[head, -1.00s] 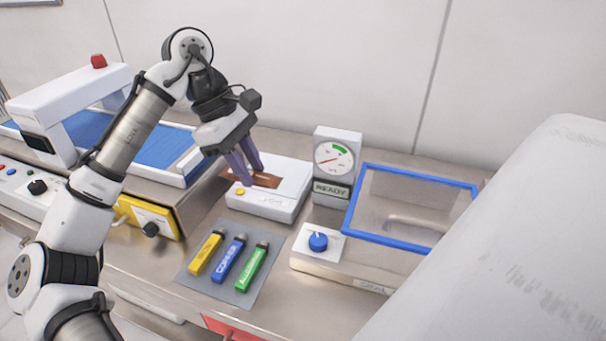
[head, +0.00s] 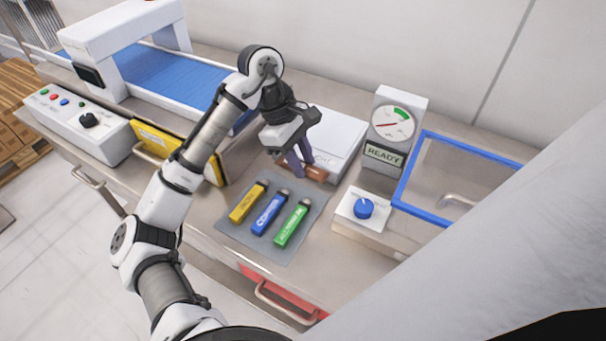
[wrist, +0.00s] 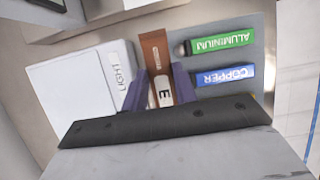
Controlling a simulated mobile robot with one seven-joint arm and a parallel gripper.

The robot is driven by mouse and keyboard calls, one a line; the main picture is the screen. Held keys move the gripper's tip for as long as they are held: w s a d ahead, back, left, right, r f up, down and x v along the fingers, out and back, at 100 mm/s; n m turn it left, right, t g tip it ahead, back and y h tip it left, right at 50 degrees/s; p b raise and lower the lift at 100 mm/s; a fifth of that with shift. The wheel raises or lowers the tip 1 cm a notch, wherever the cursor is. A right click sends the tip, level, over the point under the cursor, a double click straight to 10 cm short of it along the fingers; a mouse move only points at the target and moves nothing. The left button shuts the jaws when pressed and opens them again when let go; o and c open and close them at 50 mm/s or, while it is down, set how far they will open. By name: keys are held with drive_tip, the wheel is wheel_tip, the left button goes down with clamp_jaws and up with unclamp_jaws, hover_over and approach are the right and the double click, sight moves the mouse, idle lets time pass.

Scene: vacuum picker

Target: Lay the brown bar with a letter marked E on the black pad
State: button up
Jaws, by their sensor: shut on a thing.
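The brown bar (head: 316,173) is between the purple fingers of my gripper (head: 302,166), just in front of the white box and near the grey mat's far edge. In the wrist view my gripper (wrist: 160,90) is shut on the brown bar (wrist: 154,52), one finger on each side, and a letter E shows on a white label at its near end. I cannot tell how high the bar is above the bench. The mat (head: 317,201) carries a yellow bar (head: 248,202), a blue COPPER bar (head: 270,214) and a green ALUMINIUM bar (head: 292,223). It looks grey; no clearly black pad shows.
The white box (head: 340,132) with a LIGHT label stands behind my gripper. To its right are a dial gauge reading READY (head: 393,124), a blue knob (head: 363,208) and a blue-framed clear lid (head: 405,185). A blue conveyor (head: 170,78) is at the back left.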

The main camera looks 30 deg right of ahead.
sight(307, 191)
drive_tip(key=shift+f, duration=3.1)
drive_tip(key=o, duration=1)
drive_tip(key=shift+f, duration=0.15)
drive_tip(key=shift+c, duration=0.2)
drive_tip(key=b+v, duration=0.1)
drive_tip(key=v, duration=1.1)
drive_tip(key=shift+r, duration=0.2)
